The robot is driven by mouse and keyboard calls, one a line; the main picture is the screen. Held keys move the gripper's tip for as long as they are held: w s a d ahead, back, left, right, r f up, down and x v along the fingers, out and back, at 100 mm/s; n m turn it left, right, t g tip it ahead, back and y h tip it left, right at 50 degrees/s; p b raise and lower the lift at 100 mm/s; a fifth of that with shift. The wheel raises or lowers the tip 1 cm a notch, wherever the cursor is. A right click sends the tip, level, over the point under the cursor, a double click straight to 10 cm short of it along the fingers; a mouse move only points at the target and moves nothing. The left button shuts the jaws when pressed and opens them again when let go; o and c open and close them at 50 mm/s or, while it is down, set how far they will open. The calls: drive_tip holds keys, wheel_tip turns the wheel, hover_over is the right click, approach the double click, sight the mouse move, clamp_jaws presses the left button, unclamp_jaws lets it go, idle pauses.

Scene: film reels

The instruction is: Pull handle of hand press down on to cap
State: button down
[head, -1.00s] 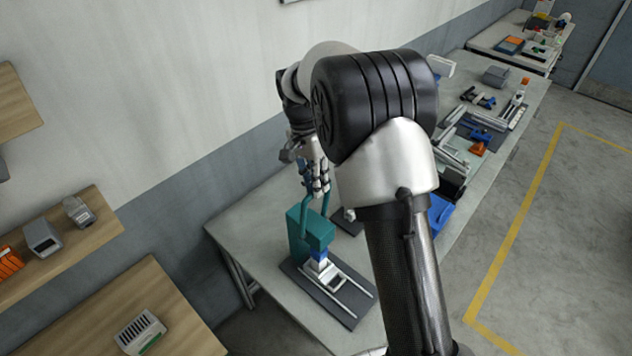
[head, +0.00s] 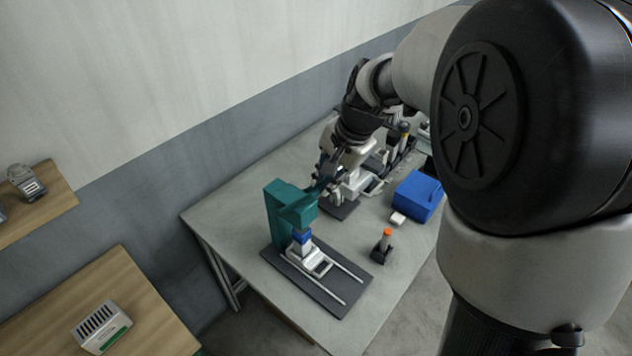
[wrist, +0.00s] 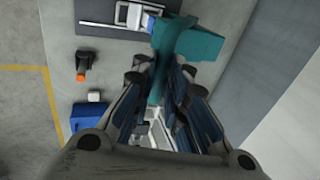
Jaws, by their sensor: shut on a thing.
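The teal hand press (head: 277,213) stands on a dark base plate (head: 330,300) on the grey table. In the wrist view the press body (wrist: 195,42) is at the top centre, and its teal handle (wrist: 158,85) runs down between my fingers. My gripper (wrist: 160,72) is shut on the handle. In the head view my gripper (head: 325,180) is just right of the press head, and the handle is mostly hidden by it. A blue part (head: 301,236) is under the press head, above a whitish sliding holder (head: 314,260) with rails. I cannot make out the cap separately.
A small black stand with an orange top (head: 382,246), a white block (head: 398,218) and a blue box (head: 419,196) are on the table right of the press. Wooden shelves (head: 140,300) are at the left. My arm fills the right side.

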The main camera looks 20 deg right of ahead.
drive_tip(key=s+f, duration=0.1)
drive_tip(key=s+d+f+b, duration=0.1)
drive_tip(key=s+f+b, duration=0.1)
drive_tip(key=shift+d+f, duration=0.15)
drive_tip(key=shift+d, duration=0.2)
drive_tip(key=shift+f, duration=0.1)
drive_tip(key=c, duration=1.6)
unclamp_jaws()
drive_tip(key=shift+d, duration=0.1)
drive_tip(key=shift+c, duration=0.2)
drive_tip(key=shift+o, duration=0.3)
drive_tip(key=v, duration=1.2)
drive_tip(key=shift+w, duration=0.1)
